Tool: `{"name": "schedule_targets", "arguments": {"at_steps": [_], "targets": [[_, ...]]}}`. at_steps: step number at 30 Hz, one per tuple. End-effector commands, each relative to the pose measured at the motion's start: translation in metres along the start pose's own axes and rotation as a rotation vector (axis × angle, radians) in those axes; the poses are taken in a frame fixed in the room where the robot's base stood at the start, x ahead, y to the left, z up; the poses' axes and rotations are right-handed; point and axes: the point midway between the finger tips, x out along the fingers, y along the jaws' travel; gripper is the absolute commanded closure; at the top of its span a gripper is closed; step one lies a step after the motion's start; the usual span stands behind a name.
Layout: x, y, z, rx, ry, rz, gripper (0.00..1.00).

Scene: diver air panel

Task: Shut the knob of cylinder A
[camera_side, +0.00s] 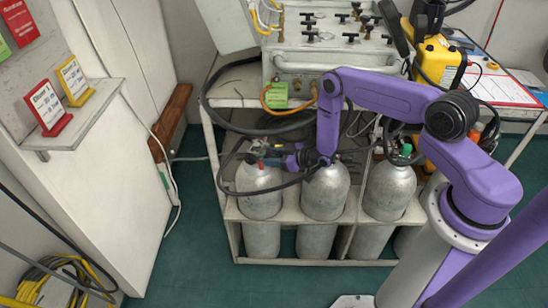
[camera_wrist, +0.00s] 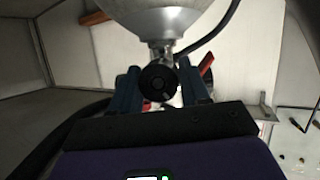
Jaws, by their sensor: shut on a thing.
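Several grey gas cylinders stand in a row in the rack. My gripper (camera_side: 272,162) is at the valve on top of the leftmost cylinder (camera_side: 260,192) in the side view. No letter is readable on it, so I cannot confirm that it is cylinder A. In the wrist view a round black knob (camera_wrist: 158,82) sits between the two blue fingers of my gripper (camera_wrist: 160,85), which are shut on it. The knob's metal valve stem joins the cylinder (camera_wrist: 160,18) behind it. How far the knob is turned cannot be told.
The middle cylinder (camera_side: 325,194) and right cylinder (camera_side: 389,193) stand close by. A black hose (camera_side: 214,118) loops around the rack's left side. The air panel (camera_side: 335,60) stands above the rack. Open floor (camera_side: 195,240) lies left of the rack.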

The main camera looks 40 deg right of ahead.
Motion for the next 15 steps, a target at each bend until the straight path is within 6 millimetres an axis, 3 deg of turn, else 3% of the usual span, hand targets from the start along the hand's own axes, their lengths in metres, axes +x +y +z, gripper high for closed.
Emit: {"name": "schedule_targets", "arguments": {"at_steps": [15], "targets": [[-0.0004,-0.0010,-0.0001,0.327,-0.015,-0.143,0.85]]}}
